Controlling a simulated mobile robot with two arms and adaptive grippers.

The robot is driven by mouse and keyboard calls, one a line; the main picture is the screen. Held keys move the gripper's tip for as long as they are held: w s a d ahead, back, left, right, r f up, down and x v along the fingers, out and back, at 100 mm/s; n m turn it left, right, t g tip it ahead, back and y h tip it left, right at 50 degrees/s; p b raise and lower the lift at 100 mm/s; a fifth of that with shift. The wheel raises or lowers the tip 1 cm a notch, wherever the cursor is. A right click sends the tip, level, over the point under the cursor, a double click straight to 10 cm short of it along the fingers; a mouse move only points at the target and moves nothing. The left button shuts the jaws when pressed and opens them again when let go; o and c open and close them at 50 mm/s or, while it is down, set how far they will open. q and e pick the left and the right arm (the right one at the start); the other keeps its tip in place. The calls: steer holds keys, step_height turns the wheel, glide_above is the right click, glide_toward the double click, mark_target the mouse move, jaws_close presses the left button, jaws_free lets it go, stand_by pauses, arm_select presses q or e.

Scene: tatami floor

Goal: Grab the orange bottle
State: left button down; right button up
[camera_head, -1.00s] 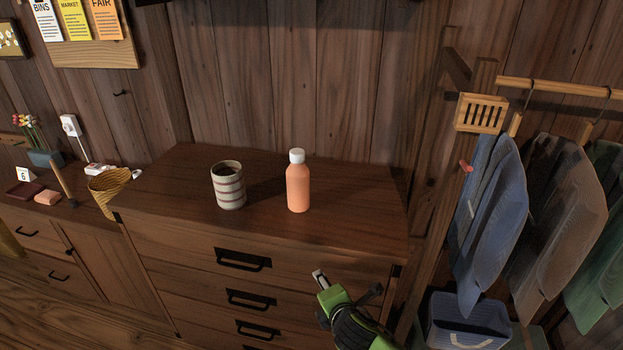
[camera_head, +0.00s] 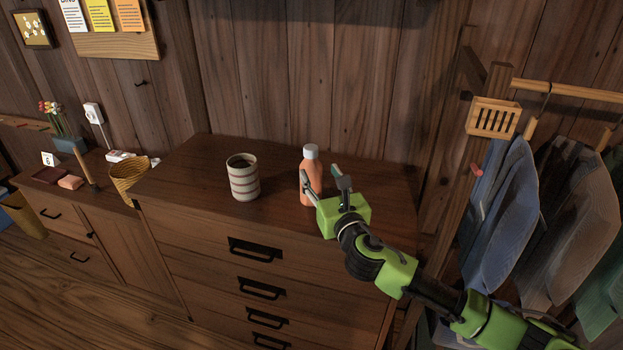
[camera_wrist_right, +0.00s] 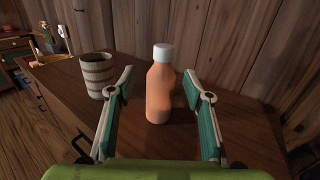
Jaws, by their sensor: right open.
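The orange bottle (camera_head: 311,171) with a white cap stands upright on top of the wooden dresser (camera_head: 200,175). My right gripper (camera_head: 324,175) is open at the front of the bottle and partly covers its lower part in the head view. In the right wrist view the bottle (camera_wrist_right: 160,92) stands ahead, between the lines of the two spread fingers (camera_wrist_right: 160,92). I see no finger touching it. My left gripper is not in view.
A striped cup (camera_head: 243,178) stands on the dresser left of the bottle; it also shows beyond the left finger in the wrist view (camera_wrist_right: 97,76). A wooden wall is behind. A clothes rack with hanging clothes (camera_head: 505,200) stands at the right.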

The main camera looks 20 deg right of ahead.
mark_target(313, 157)
steer(key=w, duration=0.4)
steer(key=shift+w, duration=0.3)
steer(key=shift+w+d+f+p, duration=0.1)
steer(key=shift+w+p, duration=0.05)
steer(key=shift+w, duration=0.9)
steer(key=shift+w+d+r+p, duration=0.1)
steer(key=shift+w+d+p, duration=0.1)
steer(key=shift+w, duration=0.85)
steer(key=shift+w+d+f+p, duration=0.1)
steer(key=shift+w+p, duration=0.05)
steer(key=shift+w, duration=0.9)
jaws_close()
